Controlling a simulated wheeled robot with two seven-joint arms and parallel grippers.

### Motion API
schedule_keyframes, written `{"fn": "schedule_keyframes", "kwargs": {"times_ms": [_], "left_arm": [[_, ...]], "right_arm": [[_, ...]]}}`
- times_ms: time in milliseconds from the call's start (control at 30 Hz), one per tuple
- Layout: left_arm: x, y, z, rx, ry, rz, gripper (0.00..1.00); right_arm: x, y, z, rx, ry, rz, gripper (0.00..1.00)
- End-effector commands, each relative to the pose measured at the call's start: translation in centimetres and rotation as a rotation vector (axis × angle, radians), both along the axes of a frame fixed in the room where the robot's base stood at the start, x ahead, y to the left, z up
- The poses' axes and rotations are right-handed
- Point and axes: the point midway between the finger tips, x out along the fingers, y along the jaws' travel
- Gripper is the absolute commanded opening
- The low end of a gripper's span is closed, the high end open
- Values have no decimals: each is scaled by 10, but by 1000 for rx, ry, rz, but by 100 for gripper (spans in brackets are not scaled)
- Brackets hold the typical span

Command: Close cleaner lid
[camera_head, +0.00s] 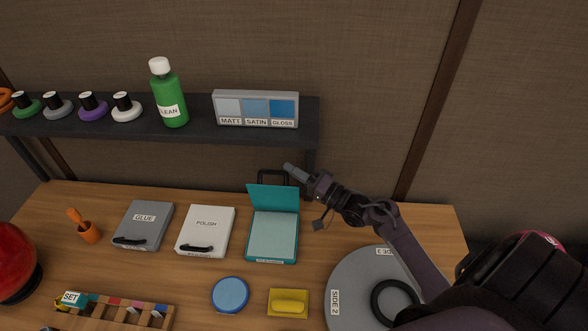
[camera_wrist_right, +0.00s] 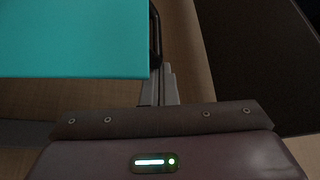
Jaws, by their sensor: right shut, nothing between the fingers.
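The teal cleaner box (camera_head: 272,238) stands on the table with its lid (camera_head: 274,198) raised at the back edge. The lid's black handle (camera_head: 272,175) sticks up from its top edge. In the right wrist view the teal lid (camera_wrist_right: 75,38) fills the upper left, with the dark handle (camera_wrist_right: 155,35) along its right edge. My right gripper (camera_head: 290,169) is shut and empty, near the upper right of the lid beside the handle. Its fingers show in the wrist view (camera_wrist_right: 160,88) close to the lid's corner; I cannot tell whether they touch. My left gripper is not in view.
Closed polish (camera_head: 206,228) and glue (camera_head: 146,222) boxes stand left of the cleaner box. A shelf (camera_head: 60,126) with a green bottle (camera_head: 170,95) runs behind and above. A blue disc (camera_head: 230,294), yellow block (camera_head: 288,303) and grey turntable (camera_head: 350,290) lie in front.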

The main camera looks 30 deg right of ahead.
Motion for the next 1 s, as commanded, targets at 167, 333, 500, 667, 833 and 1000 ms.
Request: {"fn": "schedule_keyframes", "kwargs": {"times_ms": [167,333,500,667,833,1000], "left_arm": [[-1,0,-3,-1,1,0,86],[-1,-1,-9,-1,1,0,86],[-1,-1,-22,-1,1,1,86],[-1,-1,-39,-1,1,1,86],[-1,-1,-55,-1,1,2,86],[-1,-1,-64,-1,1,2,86]], "right_arm": [[-6,5,-2,-22,-29,1,0],[-17,13,-4,-68,-90,2,0],[-36,28,-12,-149,-195,3,0],[-55,42,-21,-235,-310,3,0],[-73,55,-31,-318,-421,4,0],[-85,64,-39,-387,-511,2,0]]}}
